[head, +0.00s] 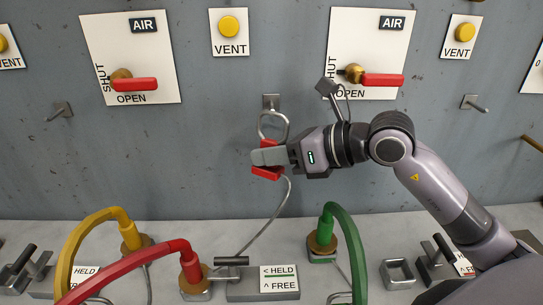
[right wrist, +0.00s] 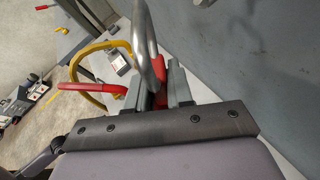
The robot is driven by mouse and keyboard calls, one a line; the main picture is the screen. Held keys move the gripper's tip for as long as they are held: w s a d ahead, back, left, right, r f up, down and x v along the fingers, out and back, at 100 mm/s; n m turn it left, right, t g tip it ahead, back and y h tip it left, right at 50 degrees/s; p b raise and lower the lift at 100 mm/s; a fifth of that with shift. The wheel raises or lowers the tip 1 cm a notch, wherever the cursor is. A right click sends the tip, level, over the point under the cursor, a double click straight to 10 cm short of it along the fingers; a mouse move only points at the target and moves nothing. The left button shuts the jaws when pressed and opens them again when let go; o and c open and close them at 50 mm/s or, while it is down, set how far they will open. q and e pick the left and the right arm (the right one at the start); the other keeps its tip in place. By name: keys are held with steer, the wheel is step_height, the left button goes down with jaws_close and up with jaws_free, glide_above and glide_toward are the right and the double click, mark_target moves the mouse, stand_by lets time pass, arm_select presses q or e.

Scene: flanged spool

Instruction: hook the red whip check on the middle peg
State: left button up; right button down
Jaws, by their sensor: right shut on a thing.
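The red whip check is a red sleeve (head: 266,173) with a steel loop (head: 273,125) above it and a grey cable (head: 270,218) running down to the bench. My right gripper (head: 267,157) is shut on the red sleeve, with the loop standing up from the fingers. In the right wrist view the loop (right wrist: 144,35) rises from between the fingers (right wrist: 157,88). The middle peg (head: 271,101) is on the wall, right at the top of the loop in the head view. I cannot tell whether the loop is around the peg or in front of it. My left gripper is not in view.
Other pegs are at left (head: 60,111) and right (head: 472,102). Red-handled valves (head: 135,84) (head: 382,80) flank the middle peg. Yellow (head: 88,232), red (head: 130,268) and green (head: 350,250) hoses arch over the bench below. The wall around the peg is bare.

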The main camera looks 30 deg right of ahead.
steer(key=w+d, duration=0.3)
steer(key=w, duration=0.3)
steer(key=shift+f, duration=0.45)
stand_by(0.4)
stand_by(0.4)
steer(key=c, duration=0.9)
jaws_free()
steer(key=shift+b+v, duration=1.25)
steer(key=shift+v, duration=2.35)
